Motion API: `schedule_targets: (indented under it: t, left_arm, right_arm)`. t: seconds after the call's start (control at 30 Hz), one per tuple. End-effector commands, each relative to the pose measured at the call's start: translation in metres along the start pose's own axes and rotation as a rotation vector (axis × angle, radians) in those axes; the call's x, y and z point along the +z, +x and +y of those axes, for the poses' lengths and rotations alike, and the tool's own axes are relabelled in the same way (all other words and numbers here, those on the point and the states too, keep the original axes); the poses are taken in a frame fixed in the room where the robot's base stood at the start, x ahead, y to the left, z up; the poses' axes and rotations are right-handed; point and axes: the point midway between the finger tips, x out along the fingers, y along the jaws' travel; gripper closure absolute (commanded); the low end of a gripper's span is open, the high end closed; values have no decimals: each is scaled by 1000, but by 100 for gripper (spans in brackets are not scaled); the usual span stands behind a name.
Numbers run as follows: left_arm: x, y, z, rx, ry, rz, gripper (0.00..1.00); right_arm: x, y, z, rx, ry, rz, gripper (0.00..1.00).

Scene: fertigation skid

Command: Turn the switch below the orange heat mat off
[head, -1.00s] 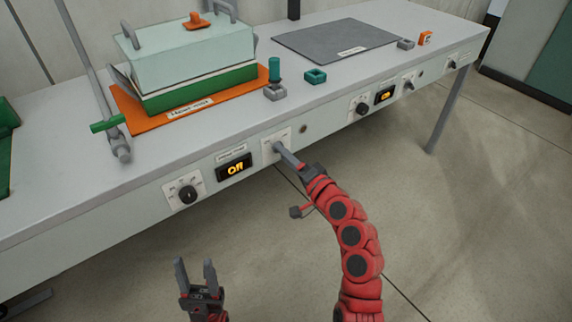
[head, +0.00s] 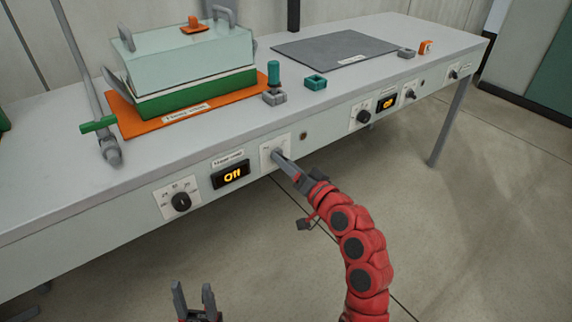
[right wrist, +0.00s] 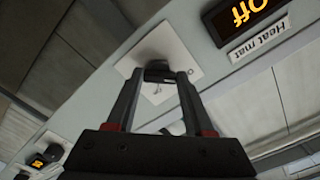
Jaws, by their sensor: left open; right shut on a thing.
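The orange heat mat (head: 128,122) lies on the bench under a green and pale box. Below it on the bench front is the switch on a white plate (head: 267,151). The switch's dark lever (right wrist: 157,72) shows between the fingers in the right wrist view. My right gripper (head: 281,157) is shut on this switch and partly hides it. The display (head: 231,176) beside the plate, labelled heat mat, reads "Off" in yellow. My left gripper (head: 194,289) is open and empty, low in the picture, away from the bench.
A dial (head: 181,202) sits left of the display. Farther right on the bench front are another dial (head: 363,117), a lit display (head: 386,101) and more switches. A grey mat (head: 335,47) lies on the bench. The floor in front is clear.

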Motion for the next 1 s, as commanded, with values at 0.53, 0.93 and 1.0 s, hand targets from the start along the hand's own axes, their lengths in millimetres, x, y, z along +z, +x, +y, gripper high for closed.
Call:
schedule_targets:
  t: [0.53, 0.93, 1.0]
  left_arm:
    - [0, 0, 0, 0, 0, 0, 50]
    - [-1, 7, 0, 0, 0, 0, 50]
    - [-2, 10, 0, 0, 0, 0, 50]
  right_arm:
    - [1, 0, 1, 1, 1, -3, 18]
    - [-2, -30, 0, 3, 3, 3, 18]
    - [-1, -48, 1, 4, 3, 2, 18]
